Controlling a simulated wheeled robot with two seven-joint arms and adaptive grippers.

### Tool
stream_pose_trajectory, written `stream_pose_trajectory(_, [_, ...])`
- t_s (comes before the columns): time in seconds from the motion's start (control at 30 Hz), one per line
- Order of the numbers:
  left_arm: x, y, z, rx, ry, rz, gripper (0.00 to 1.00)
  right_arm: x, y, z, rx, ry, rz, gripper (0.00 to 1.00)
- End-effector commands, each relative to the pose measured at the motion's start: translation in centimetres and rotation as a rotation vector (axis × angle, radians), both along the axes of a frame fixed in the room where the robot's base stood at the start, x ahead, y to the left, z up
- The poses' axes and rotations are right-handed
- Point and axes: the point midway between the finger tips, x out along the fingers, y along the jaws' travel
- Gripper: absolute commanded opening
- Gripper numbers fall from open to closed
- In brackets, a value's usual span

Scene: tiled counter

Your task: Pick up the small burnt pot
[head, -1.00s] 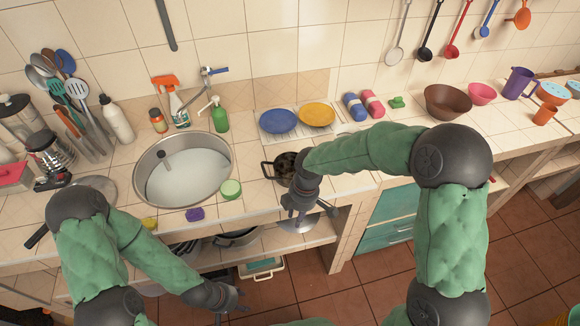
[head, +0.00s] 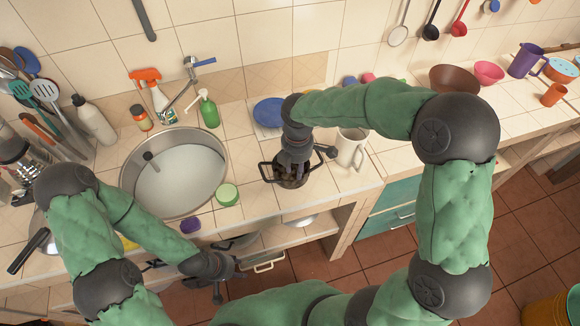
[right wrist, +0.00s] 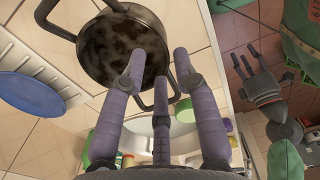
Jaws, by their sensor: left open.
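The small burnt pot (head: 272,172) stands on the counter right of the sink, dark with side handles. In the right wrist view the pot (right wrist: 122,35) shows its scorched brown-black inside. My right gripper (head: 291,176) points down over the pot and hides part of it. In the right wrist view its fingers (right wrist: 158,75) are spread apart, with the tips at the pot; I cannot tell whether they touch it. Nothing is held between them. My left gripper (head: 226,283) is open and empty, low in front of the counter; it also shows in the right wrist view (right wrist: 256,78).
A round sink (head: 222,150) is left of the pot. A white mug (head: 350,150) stands close on the right, beside my right arm. A blue plate (head: 267,113) lies behind the pot. A green round item (head: 227,194) and purple sponge (head: 190,225) lie along the front edge.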

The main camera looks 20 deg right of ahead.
Motion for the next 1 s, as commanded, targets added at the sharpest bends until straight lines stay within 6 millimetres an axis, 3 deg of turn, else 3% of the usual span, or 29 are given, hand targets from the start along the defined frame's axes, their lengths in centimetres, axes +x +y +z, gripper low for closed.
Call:
stream_pose_trajectory(0.1, [0.0, 0.0, -0.5, 0.0, 0.0, 0.0, 0.46, 0.0, 0.0, -1.8, 0.0, 0.002, 0.001, 0.3])
stream_pose_trajectory(0.43, [0.1, 0.0, -0.9, 0.0, -0.001, 0.0, 0.46, -0.1, -0.2, -3.8, 0.0, 0.002, -0.001, 0.3])
stream_pose_trajectory(0.7, [0.1, 0.0, -1.9, 0.0, -0.001, 0.0, 0.46, -0.3, -0.5, -7.5, 0.0, 0.003, 0.0, 0.3])
stream_pose_trajectory(1.0, [0.1, 0.0, -1.9, 0.0, -0.001, 0.0, 0.46, -0.2, -0.5, -7.9, 0.001, -0.001, 0.0, 0.28])
